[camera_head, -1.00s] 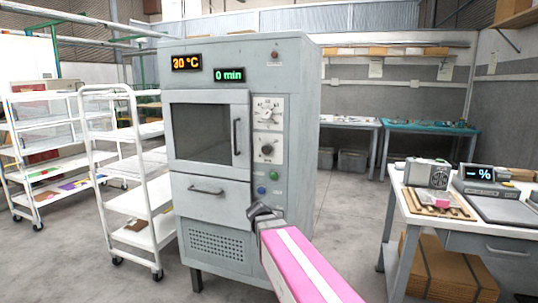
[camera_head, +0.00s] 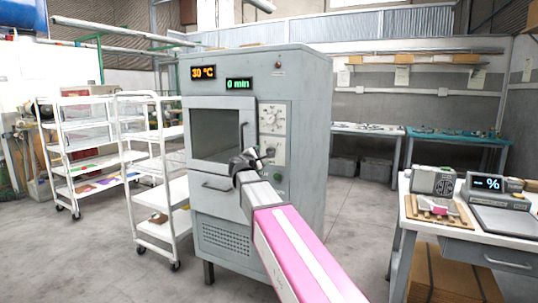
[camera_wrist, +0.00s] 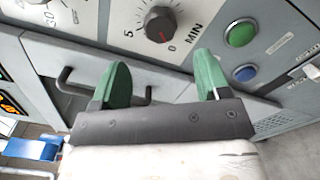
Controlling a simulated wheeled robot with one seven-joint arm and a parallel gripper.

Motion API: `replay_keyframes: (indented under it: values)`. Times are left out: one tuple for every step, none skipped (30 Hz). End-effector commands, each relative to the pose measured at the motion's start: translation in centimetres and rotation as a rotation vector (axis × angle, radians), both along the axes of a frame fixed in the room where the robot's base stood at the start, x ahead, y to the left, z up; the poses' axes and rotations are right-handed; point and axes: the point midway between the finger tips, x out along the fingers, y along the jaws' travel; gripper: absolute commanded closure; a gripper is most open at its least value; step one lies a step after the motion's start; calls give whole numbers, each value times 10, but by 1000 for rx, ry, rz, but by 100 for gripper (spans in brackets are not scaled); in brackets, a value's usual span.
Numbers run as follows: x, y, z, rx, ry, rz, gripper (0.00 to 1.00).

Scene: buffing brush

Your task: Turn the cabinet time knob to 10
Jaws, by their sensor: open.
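The grey cabinet (camera_head: 293,85) stands in the middle of the head view. Its green display (camera_head: 239,84) reads 0 min. In the head view the time knob (camera_head: 268,152) is partly behind my gripper (camera_head: 243,160). My gripper in the wrist view (camera_wrist: 161,75) is open and empty. Its two green fingers are apart, below the time knob in the picture and not around it.
A green button (camera_wrist: 241,33) and a blue button (camera_wrist: 245,73) sit right of the time knob in the wrist view. The temperature dial (camera_head: 271,117) is above it. A door handle (camera_head: 241,138) is close to my gripper. White carts (camera_head: 150,165) stand at left, a workbench (camera_head: 404,215) at right.

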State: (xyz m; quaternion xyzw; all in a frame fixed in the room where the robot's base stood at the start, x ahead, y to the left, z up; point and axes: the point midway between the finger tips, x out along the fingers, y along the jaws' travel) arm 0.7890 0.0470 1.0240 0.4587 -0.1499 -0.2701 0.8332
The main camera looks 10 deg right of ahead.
Motion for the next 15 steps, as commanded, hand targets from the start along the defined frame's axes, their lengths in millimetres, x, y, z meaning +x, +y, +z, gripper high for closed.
replay_keyframes:
  values:
    - [11, -5, 0, 0, 1, -1, 31]
    - [16, -9, 0, 1, 0, -1, 31]
    - [22, -14, 0, 1, 0, -2, 31]
    - [26, -17, 0, 1, 0, -2, 31]
    - [30, -20, 0, 1, 0, -2, 31]
    - [36, -23, 0, 3, 0, -1, 31]
    - [40, -26, 0, 3, 0, -1, 31]
    - [43, -29, 0, 3, 0, -1, 31]
    - [48, -33, 0, 3, 0, -2, 31]
    - [51, -36, 0, 3, 0, -2, 31]
    - [54, -37, 0, 3, 0, -1, 31]
    - [57, -40, 0, 4, 0, 0, 31]
    - [59, -41, 0, 4, 0, 0, 31]
    - [61, -43, 0, 4, 0, 0, 31]
    - [63, -44, 0, 4, 0, 0, 31]
